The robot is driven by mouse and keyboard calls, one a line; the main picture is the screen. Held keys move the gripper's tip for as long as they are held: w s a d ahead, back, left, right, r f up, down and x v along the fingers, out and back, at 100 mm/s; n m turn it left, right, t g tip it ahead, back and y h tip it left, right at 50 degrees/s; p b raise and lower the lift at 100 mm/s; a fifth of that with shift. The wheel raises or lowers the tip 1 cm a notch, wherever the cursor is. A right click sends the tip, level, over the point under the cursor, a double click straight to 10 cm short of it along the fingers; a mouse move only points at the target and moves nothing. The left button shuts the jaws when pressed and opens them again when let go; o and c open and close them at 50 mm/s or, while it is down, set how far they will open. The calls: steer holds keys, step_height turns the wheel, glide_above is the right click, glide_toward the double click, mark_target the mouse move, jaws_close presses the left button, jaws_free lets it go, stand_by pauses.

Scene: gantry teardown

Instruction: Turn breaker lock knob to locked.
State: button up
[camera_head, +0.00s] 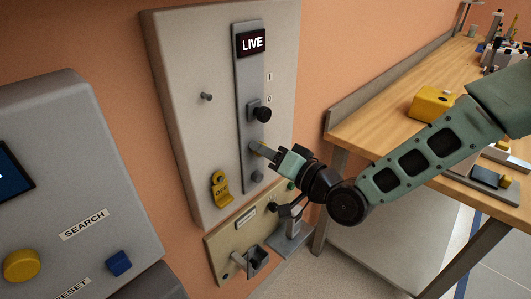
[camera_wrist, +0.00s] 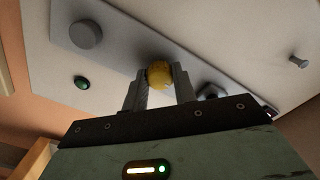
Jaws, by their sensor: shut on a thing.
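The breaker panel (camera_head: 180,60) is a pale wall box with a grey vertical strip and a dark sign reading LIVE (camera_head: 251,43). A rounded yellow knob (camera_wrist: 160,74) sits on the strip in the wrist view, which I take to be the lock knob. My gripper (camera_head: 262,150) reaches the strip from the right, and its fingers (camera_wrist: 161,88) are shut on either side of the yellow knob. In the head view the fingers mostly hide the knob. Its turn position cannot be told.
A black knob (camera_head: 262,114) is above my gripper and a round grey knob (camera_head: 257,176) below. A wooden workbench (camera_head: 385,118) stands right; a console (camera_head: 75,150) stands left.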

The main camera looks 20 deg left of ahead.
steer(key=shift+f+m+b, duration=0.1)
steer(key=shift+m+b, duration=2.1)
steer(key=shift+m, duration=6)
steer(key=o, duration=1)
steer(key=shift+d, duration=0.1)
steer(key=b+v, duration=0.2)
steer(key=v, duration=1.5)
steer(key=shift+s+d, duration=0.1)
steer(key=shift+d, duration=0.05)
